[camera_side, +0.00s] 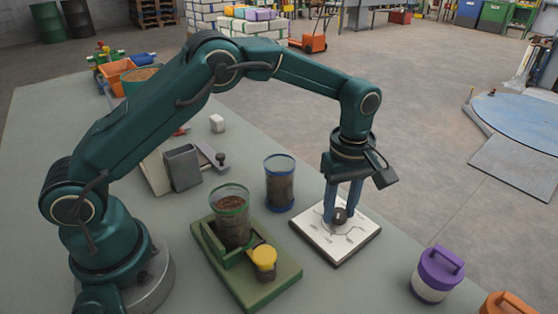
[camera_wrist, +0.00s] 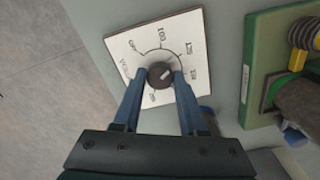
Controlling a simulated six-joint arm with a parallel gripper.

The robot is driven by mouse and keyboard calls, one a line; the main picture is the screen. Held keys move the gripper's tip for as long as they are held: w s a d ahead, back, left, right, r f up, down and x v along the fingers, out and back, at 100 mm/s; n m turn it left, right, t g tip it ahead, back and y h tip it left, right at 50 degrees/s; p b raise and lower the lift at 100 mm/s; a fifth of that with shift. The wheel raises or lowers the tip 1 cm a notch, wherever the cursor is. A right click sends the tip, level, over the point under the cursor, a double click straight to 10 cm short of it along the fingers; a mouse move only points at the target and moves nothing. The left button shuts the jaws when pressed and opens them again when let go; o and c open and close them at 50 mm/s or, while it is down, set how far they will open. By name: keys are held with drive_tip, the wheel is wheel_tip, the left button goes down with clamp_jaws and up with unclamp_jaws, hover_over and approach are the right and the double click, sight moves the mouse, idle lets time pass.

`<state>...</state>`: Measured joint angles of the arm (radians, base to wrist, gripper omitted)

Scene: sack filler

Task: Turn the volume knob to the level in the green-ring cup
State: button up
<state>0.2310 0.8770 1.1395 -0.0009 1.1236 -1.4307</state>
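The dark round volume knob (camera_side: 340,216) sits on a white square dial plate (camera_side: 322,241). In the wrist view the knob (camera_wrist: 155,80) bears a pale mark, and printed labels around it include OFF, 100 and 125; others are hard to read. My gripper (camera_side: 343,213) points straight down with its blue fingers on either side of the knob, seemingly touching it. The clear green-ring cup (camera_side: 232,224) stands on a green base (camera_side: 265,296) left of the dial and holds brown grains to somewhat below its rim. Its level marks are too small to read.
A yellow-topped part (camera_side: 264,257) sits on the base. A purple-lidded jar (camera_side: 437,274) and an orange-lidded one (camera_side: 506,303) stand at lower right. Grey blocks (camera_side: 182,168) lie behind.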

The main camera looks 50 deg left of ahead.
clamp_jaws()
drive_tip(key=shift+m, duration=0.3)
drive_tip(key=m, duration=0.9)
drive_tip(key=shift+m, duration=0.4)
drive_tip(key=m, duration=1)
